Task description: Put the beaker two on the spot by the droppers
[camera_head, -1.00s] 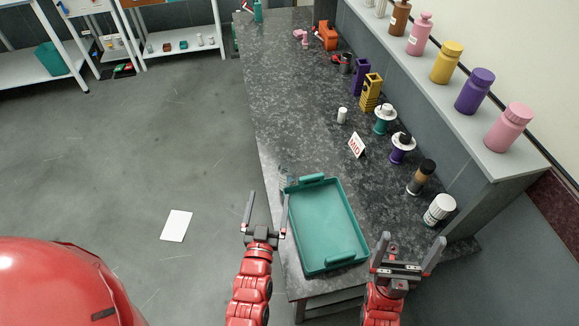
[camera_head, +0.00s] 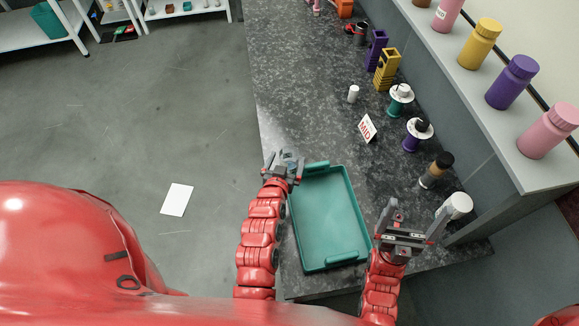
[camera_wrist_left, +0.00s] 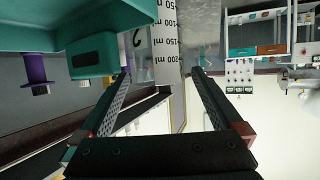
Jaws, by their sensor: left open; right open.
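The beaker (camera_head: 288,156), clear and partly hidden by my left gripper, stands at the counter's left edge beside the teal tray. In the left wrist view the beaker (camera_wrist_left: 165,45) shows a white scale strip with ml marks and a figure that looks like a 2. My left gripper (camera_head: 286,164) is open, with its fingers on either side of the beaker; I cannot tell whether they touch it. My right gripper (camera_head: 415,215) is open and empty, right of the tray. I cannot make out droppers or a marked spot for certain.
The teal tray (camera_head: 325,215) is empty. A MID sign (camera_head: 367,128), a white-capped jar (camera_head: 459,206), a dark-capped bottle (camera_head: 436,170), spool-like stands (camera_head: 417,134) and a yellow holder (camera_head: 386,68) line the right side. The counter's middle (camera_head: 300,90) is clear.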

